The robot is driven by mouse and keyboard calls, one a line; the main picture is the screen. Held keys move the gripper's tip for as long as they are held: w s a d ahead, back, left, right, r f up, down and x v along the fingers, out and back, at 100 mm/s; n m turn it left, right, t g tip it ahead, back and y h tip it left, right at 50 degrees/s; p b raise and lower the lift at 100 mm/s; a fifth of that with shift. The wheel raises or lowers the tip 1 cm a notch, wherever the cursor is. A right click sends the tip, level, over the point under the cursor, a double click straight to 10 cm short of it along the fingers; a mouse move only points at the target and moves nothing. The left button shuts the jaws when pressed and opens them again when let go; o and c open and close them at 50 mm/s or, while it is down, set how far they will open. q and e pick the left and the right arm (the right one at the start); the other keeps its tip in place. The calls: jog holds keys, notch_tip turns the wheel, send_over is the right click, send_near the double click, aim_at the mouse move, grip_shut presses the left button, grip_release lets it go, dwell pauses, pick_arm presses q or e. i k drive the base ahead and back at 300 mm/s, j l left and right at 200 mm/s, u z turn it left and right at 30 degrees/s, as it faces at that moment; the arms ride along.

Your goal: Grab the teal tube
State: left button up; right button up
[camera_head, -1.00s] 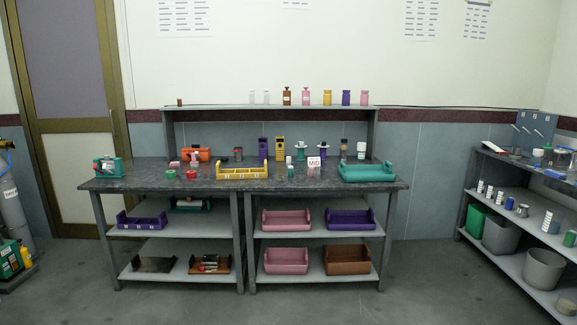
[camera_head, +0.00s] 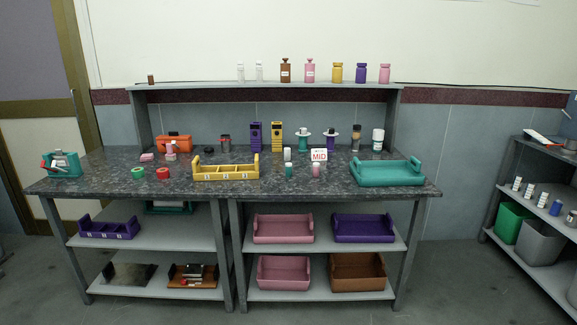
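A small teal tube (camera_head: 289,171) with a pale top stands upright on the dark speckled bench top (camera_head: 270,185), near the middle of the bench. It is right of the yellow compartment tray (camera_head: 225,174) and left of a pink tube (camera_head: 316,170). A small white-topped item (camera_head: 287,154) stands just behind it. Neither of my grippers is in view.
A white "MID" sign (camera_head: 319,155) stands behind the pink tube. A teal tray (camera_head: 386,174) is at the right of the bench. An orange box (camera_head: 173,143) and red and green round items are on the left. The bench front is mostly clear.

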aim_at(287, 165)
jog(key=i+j+z, duration=0.1)
jog(key=i, duration=0.35)
jog(key=i+j+z, duration=0.1)
jog(key=i+j, duration=0.25)
jog(key=i+j+z, duration=0.1)
jog(key=i+j, duration=0.2)
jog(key=i, duration=0.2)
